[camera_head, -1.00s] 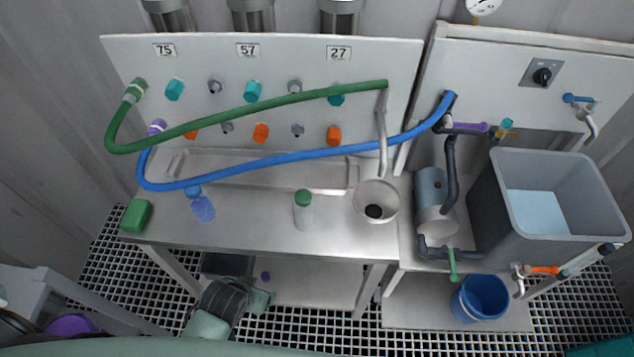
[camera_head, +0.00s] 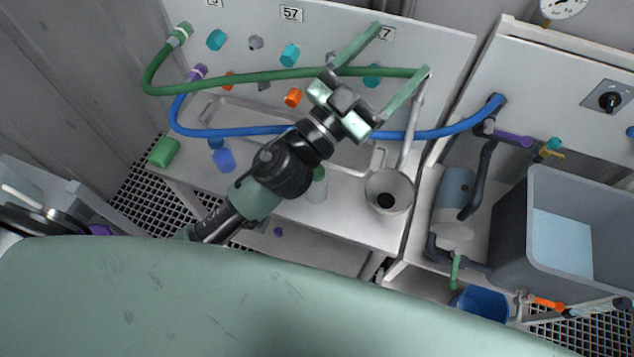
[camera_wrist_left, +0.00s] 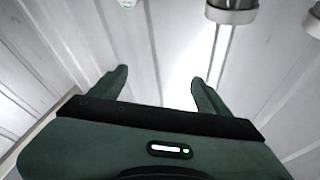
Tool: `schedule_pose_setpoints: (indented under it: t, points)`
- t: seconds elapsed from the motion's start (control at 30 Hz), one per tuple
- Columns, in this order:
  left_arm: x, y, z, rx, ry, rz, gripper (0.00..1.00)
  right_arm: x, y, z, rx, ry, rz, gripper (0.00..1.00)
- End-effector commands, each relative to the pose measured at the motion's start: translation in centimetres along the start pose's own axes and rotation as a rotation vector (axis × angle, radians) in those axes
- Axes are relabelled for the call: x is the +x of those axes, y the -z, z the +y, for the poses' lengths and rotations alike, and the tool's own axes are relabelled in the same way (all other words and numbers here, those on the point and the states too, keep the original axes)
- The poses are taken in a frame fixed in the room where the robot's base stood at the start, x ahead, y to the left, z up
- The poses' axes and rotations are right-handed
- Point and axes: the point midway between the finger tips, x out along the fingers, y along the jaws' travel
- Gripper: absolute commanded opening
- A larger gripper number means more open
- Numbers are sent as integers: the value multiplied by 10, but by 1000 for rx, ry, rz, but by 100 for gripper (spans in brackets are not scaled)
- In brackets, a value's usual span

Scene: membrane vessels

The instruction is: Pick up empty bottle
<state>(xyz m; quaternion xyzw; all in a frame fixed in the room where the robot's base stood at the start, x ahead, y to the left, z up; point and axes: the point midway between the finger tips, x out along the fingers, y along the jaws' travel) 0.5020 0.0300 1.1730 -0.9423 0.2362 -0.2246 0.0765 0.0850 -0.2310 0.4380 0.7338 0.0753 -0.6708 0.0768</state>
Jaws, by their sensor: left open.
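A pale, clear-looking bottle with a green cap (camera_head: 317,190) stands upright on the steel bench, partly hidden behind my left arm. A second bottle, with blue contents (camera_head: 223,159), stands further left on the bench. I cannot tell for sure which one is empty. My left gripper (camera_head: 402,50) is open with its two fingers spread, raised above the bench in front of the back panel, away from both bottles. In the left wrist view the open fingers (camera_wrist_left: 160,76) have nothing between them. My right gripper is in neither view.
Green (camera_head: 240,84) and blue (camera_head: 250,132) hoses cross in front of the panel. A green block (camera_head: 164,152) lies at the bench's left end. A funnel-like cup (camera_head: 389,192) stands at the right. Beyond are a grey tank (camera_head: 511,215) and a blue bucket (camera_head: 484,303).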

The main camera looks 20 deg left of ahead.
Motion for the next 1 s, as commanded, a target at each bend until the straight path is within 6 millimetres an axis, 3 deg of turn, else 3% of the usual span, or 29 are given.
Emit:
schedule_pose_setpoints:
  t: [0.07, 0.17, 0.2, 0.27, 0.3, 0.37, 0.47, 0.5, 0.6, 0.7, 0.8, 0.9, 1.0]
  points:
    - [10, 24, 54, 55, -247, 132, 77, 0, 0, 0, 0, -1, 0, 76]
    - [-3, 24, 124, 128, -590, 197, 77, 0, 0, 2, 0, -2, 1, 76]
    - [-14, 15, 148, 161, -731, 188, 77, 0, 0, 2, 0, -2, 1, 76]
    - [-36, -9, 176, 219, -941, 136, 77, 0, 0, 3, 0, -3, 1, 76]
    - [-52, -31, 187, 263, -1075, 75, 77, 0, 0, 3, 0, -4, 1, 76]
    - [-79, -69, 192, 332, -1259, -57, 77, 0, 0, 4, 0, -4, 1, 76]
    - [-121, -137, 167, 464, -1492, -367, 77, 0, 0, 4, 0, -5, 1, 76]
    - [-135, -161, 147, 514, -1551, -509, 77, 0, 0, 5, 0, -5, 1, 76]
    - [-161, -202, 88, 626, -1614, -854, 77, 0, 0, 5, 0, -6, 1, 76]
    - [-177, -222, 37, 704, -1600, -1123, 77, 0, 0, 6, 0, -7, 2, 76]
    - [-185, -228, 6, 744, -1569, -1280, 77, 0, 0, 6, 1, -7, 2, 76]
    - [-190, -233, -4, 756, -1555, -1339, 77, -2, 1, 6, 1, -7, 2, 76]
    - [-194, -242, -2, 754, -1554, -1343, 77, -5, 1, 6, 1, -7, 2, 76]
